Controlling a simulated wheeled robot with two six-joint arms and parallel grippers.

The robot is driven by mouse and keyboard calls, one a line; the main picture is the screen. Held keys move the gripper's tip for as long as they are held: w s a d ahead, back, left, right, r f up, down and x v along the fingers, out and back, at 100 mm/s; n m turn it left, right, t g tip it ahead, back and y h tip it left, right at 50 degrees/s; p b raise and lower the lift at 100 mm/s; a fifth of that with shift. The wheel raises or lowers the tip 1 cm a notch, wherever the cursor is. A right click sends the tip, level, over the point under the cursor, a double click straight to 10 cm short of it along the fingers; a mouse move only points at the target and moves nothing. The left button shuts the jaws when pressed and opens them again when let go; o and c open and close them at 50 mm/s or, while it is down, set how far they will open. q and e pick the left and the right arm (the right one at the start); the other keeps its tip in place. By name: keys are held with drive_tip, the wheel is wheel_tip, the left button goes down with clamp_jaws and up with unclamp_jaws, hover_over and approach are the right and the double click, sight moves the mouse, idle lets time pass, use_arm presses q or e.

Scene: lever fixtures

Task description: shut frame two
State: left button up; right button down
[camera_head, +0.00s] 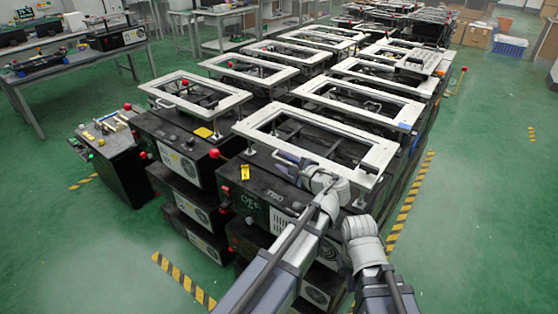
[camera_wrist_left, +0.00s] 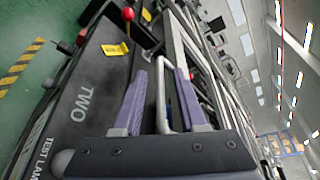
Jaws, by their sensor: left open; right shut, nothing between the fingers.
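The fixture marked TWO (camera_head: 273,194) is a black box with a pale rectangular frame (camera_head: 372,166) held above its top on short posts. The label TWO also shows in the left wrist view (camera_wrist_left: 82,104). My left gripper (camera_head: 283,160) is at the near side of this frame. In the left wrist view its purple fingers (camera_wrist_left: 164,100) are open, with a silver bar handle (camera_wrist_left: 161,92) between them. I cannot tell whether either finger touches it. My right arm shows at the lower right in the head view, but its gripper is hidden.
A red ball knob (camera_head: 214,153) and a yellow tag (camera_head: 245,172) are at the left of fixture two. A similar fixture (camera_head: 180,133) stands close on the left, and several more run behind. Green floor is free to the right, past striped tape (camera_head: 401,215).

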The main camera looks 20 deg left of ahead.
use_arm(q)
drive_tip(key=shift+d, duration=0.1)
drive_tip(key=shift+c, duration=0.3)
clamp_jaws()
idle(0.9)
